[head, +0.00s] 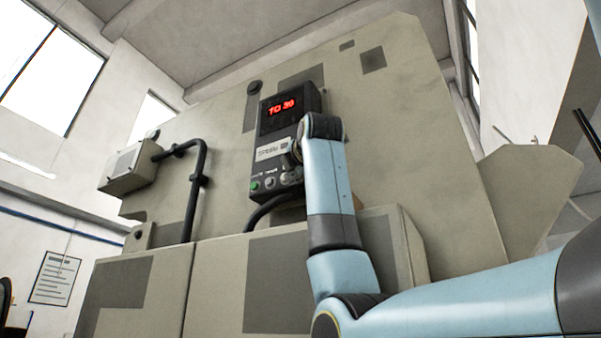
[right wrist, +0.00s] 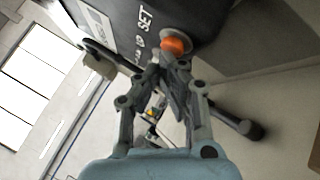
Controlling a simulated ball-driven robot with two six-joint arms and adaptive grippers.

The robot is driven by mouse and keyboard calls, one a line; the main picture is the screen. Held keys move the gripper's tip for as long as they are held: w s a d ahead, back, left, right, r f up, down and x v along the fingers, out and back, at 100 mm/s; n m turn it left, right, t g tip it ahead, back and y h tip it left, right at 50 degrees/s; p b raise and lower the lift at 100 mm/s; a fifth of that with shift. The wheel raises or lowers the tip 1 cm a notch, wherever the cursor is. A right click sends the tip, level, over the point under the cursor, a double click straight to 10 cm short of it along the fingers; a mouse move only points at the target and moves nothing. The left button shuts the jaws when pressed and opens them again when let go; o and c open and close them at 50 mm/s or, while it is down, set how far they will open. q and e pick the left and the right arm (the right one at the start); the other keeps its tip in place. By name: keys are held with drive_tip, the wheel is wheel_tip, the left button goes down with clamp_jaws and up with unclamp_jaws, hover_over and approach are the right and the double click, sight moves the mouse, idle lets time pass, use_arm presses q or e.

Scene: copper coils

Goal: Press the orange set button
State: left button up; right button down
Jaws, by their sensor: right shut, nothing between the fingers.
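The orange set button (right wrist: 175,45) sits in a pale round collar on the dark control box, next to the printed word SET, in the right wrist view. My right gripper (right wrist: 178,66) is shut and empty, its fingertips right at the button's lower edge in that view. I cannot tell whether they touch it. In the head view the dark control box (head: 268,133) hangs on the large beige machine, and my right wrist is in front of its lower right part. The orange button is hidden there. My left gripper is not in view.
The box has a red lit display (head: 282,106) that appears to read TO 30. A green button (head: 254,185) and a grey knob (head: 270,183) are on its lower edge. A black bent pipe (head: 201,178) stands to the left on the beige machine (head: 400,130).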

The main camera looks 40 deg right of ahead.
drive_tip(key=shift+w+d, duration=0.1)
drive_tip(key=shift+d, duration=0.15)
drive_tip(key=shift+a, duration=0.1)
idle(0.5)
drive_tip(key=shift+s+a, duration=0.35)
drive_tip(key=shift+a, duration=0.35)
drive_tip(key=shift+s+a+b, duration=0.1)
drive_tip(key=shift+s+a, duration=0.2)
drive_tip(key=shift+a, duration=0.45)
drive_tip(key=shift+s+a+b, duration=0.1)
drive_tip(key=shift+s+a, duration=0.25)
drive_tip(key=shift+a, duration=0.45)
drive_tip(key=shift+s+a+b, duration=0.1)
drive_tip(key=shift+s+a, duration=0.2)
drive_tip(key=shift+a, duration=0.45)
drive_tip(key=shift+f, duration=0.1)
